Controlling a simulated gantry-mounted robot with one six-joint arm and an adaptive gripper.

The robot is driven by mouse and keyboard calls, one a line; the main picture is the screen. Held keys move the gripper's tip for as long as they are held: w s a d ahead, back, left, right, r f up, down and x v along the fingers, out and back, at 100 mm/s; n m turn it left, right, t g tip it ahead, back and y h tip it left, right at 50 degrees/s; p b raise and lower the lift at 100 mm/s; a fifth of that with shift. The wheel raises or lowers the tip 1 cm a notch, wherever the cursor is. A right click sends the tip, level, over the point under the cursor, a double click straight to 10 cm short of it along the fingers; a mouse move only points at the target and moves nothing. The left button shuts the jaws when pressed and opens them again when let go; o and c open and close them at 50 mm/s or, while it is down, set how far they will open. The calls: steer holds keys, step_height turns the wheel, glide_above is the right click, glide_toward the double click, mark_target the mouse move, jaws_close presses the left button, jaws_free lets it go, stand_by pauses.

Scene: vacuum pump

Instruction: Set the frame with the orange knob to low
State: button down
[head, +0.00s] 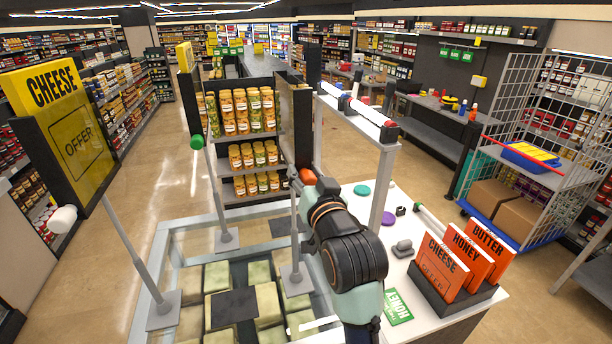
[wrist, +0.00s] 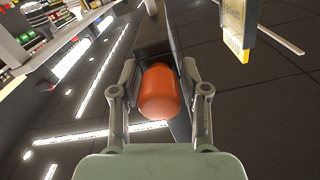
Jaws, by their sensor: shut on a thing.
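The orange knob (head: 308,176) tops an upright grey pole (head: 294,235) whose square base (head: 295,280) stands on the glass-topped freezer. My gripper (head: 299,180) is at the knob, and my arm hides part of it in the head view. In the wrist view the orange knob (wrist: 160,92) sits between the two fingers of my gripper (wrist: 160,85), which are shut on it. Two similar stands are nearby: one with a green knob (head: 197,142) and one with a white knob (head: 62,219). I cannot read any height marking on the pole.
The freezer (head: 188,278) holds pale packages under dark plates. A white counter (head: 455,318) at right carries orange sign cards (head: 468,262), a green card (head: 398,307) and small knobs. A jar shelf (head: 240,195) stands behind, and a yellow cheese sign (head: 45,90) stands at left.

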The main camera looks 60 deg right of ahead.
step_height(320, 180, down, 23)
steer(key=b, duration=1)
steer(key=shift+b, duration=0.35)
steer(key=c, duration=0.8)
jaws_free()
steer(key=shift+d, duration=0.1)
steer(key=shift+r, duration=0.15)
steer(key=v, duration=1.2)
steer(key=shift+r, duration=0.1)
